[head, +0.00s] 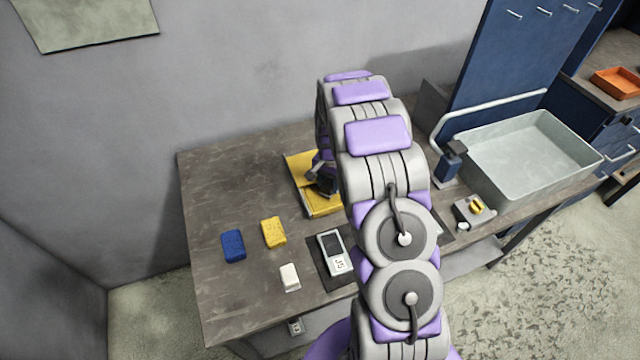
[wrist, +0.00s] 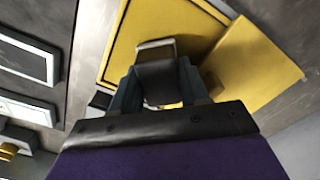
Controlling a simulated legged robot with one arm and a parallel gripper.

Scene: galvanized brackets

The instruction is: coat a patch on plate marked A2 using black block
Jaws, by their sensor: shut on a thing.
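My gripper (wrist: 157,85) is shut on a black block (wrist: 156,72), which shows between its dark fingers in the wrist view. In the head view my gripper (head: 323,180) is low over a yellow tray (head: 322,208), partly hidden by my arm. I cannot tell whether the block touches the tray. A pale-framed plate with a dark face (head: 333,250) lies on a dark mat in the head view, left of my arm. Its marking is too small to read surely. Two such plates show at the left of the wrist view, one being this upper plate (wrist: 25,57).
A blue block (head: 233,245), a yellow sponge (head: 273,232) and a white block (head: 290,277) lie on the table (head: 215,200). A dispenser bottle (head: 448,165), a small holder (head: 470,213) and a sink (head: 525,160) are at right. The table's left end is clear.

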